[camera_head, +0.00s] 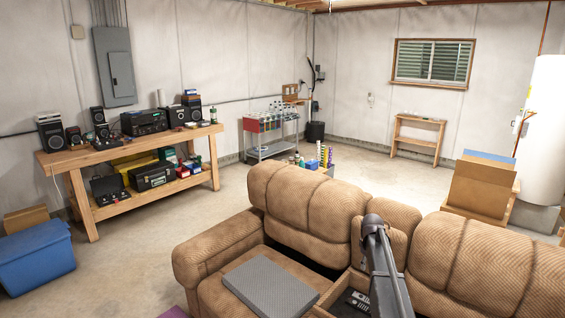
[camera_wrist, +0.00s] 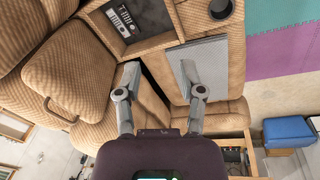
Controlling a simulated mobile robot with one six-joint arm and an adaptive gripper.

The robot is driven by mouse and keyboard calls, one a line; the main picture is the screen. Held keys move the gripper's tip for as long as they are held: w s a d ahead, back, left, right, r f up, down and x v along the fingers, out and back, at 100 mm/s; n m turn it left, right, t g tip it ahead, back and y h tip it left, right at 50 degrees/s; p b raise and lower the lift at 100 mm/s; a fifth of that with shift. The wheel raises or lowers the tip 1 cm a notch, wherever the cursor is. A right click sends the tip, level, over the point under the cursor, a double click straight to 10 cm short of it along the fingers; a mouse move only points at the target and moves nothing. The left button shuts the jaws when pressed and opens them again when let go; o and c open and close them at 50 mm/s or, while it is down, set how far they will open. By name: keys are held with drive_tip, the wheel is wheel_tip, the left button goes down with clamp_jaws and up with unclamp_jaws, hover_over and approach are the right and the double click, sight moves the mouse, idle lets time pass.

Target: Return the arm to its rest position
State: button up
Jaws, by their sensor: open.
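My arm (camera_head: 384,265) rises in the head view in front of the brown recliner sofa (camera_head: 300,200), over its middle console; the head view does not show my gripper clearly. In the wrist view my gripper (camera_wrist: 160,82) has its two grey fingers spread well apart, with nothing between them. The sofa (camera_wrist: 78,65) fills much of the wrist view, with its seats and the console beyond the fingers. I cannot tell the exact height of the gripper over the sofa.
A grey flat pad (camera_head: 270,286) lies on the left seat. The console tray (camera_head: 345,303) holds a remote. A wooden workbench (camera_head: 130,150) with speakers stands left, a blue bin (camera_head: 36,258) before it. A white tank (camera_head: 543,130) and cardboard box (camera_head: 482,183) stand right. Open floor lies behind the sofa.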

drive_tip(key=s+a+f+m+b, duration=0.1)
drive_tip(key=s+a, duration=0.4)
drive_tip(key=s, duration=0.5)
drive_tip(key=s+a+f+m+g+b, duration=0.1)
drive_tip(key=s+a, duration=0.4)
drive_tip(key=s, duration=0.6)
drive_tip(key=s+a+f+m+y+b, duration=0.1)
drive_tip(key=s+a+f+m+b, duration=0.2)
drive_tip(key=s, duration=0.8)
drive_tip(key=shift+a+f+m, duration=0.3)
drive_tip(key=shift+a+f, duration=0.2)
drive_tip(key=shift+a, duration=0.4)
